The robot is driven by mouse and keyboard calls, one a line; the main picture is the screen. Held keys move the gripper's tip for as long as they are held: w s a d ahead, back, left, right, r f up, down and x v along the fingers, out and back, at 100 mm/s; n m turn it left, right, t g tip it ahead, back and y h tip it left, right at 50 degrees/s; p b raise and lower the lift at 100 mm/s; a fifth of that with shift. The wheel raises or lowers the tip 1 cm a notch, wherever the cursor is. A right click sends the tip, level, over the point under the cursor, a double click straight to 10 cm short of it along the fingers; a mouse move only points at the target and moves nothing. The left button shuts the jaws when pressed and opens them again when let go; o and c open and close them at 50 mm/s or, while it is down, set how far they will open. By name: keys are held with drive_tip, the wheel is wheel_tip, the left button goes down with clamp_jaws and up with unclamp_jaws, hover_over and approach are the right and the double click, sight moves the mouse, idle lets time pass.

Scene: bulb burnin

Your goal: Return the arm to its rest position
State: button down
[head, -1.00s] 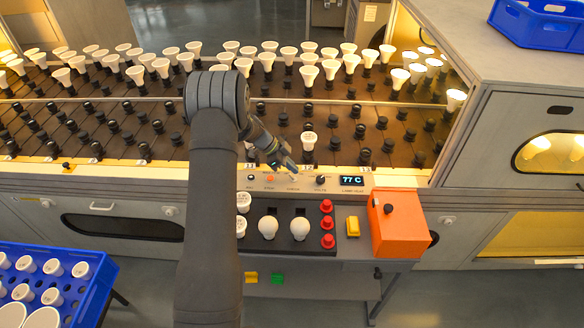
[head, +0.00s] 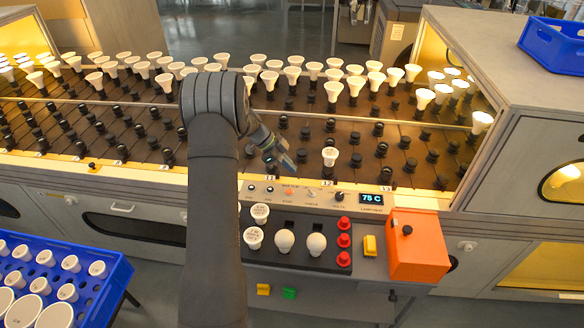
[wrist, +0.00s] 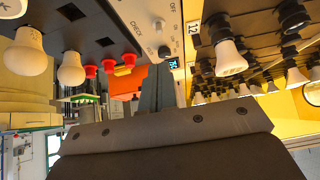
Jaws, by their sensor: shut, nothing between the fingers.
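My arm reaches up from the bottom of the head view and bends at the elbow. A single white bulb (head: 330,156) stands in a front-row socket just right of my gripper, apart from it. The wrist view shows that bulb too (wrist: 229,58), beside the "12" label.
Below the panel stand two round bulbs (head: 285,241), red buttons (head: 344,241), a yellow block (head: 370,245) and an orange box (head: 418,258). A blue crate (head: 112,290) of bulbs is at lower left. Another blue crate (head: 556,50) sits upper right. Many bulbs fill the rack's back rows.

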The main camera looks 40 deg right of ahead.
drive_tip(key=shift+s+d+f, duration=0.1)
idle(0.3)
drive_tip(key=x, duration=0.6)
drive_tip(key=shift+s+d, duration=0.5)
drive_tip(key=shift+s, duration=0.05)
drive_tip(key=s+y, duration=0.1)
drive_tip(key=s+f+t+y, duration=0.1)
drive_tip(key=y, duration=0.1)
drive_tip(key=shift+s+d+f, duration=0.25)
drive_tip(key=shift+s+d, duration=0.15)
drive_tip(key=shift+s+d+f+t+y, duration=0.25)
drive_tip(key=shift+s+d+t+y, duration=0.15)
drive_tip(key=shift+t+y, duration=0.3)
drive_tip(key=shift+s+d+f+t+y, duration=0.1)
drive_tip(key=shift+s+d+t+y, duration=0.15)
drive_tip(key=shift+t+y, duration=0.2)
drive_tip(key=shift+s+d+t+y, duration=0.3)
drive_tip(key=shift+d+t+y, duration=0.25)
drive_tip(key=shift+t, duration=0.3)
drive_tip(key=shift+s+d+r+t, duration=0.15)
drive_tip(key=shift+d+r+t, duration=0.3)
drive_tip(key=shift+d+t, duration=0.45)
wheel_tip(320, 180, up, 6)
drive_tip(key=shift+s+d+r+y, duration=0.15)
drive_tip(key=shift+s+d+y, duration=0.2)
drive_tip(key=shift+d, duration=0.1)
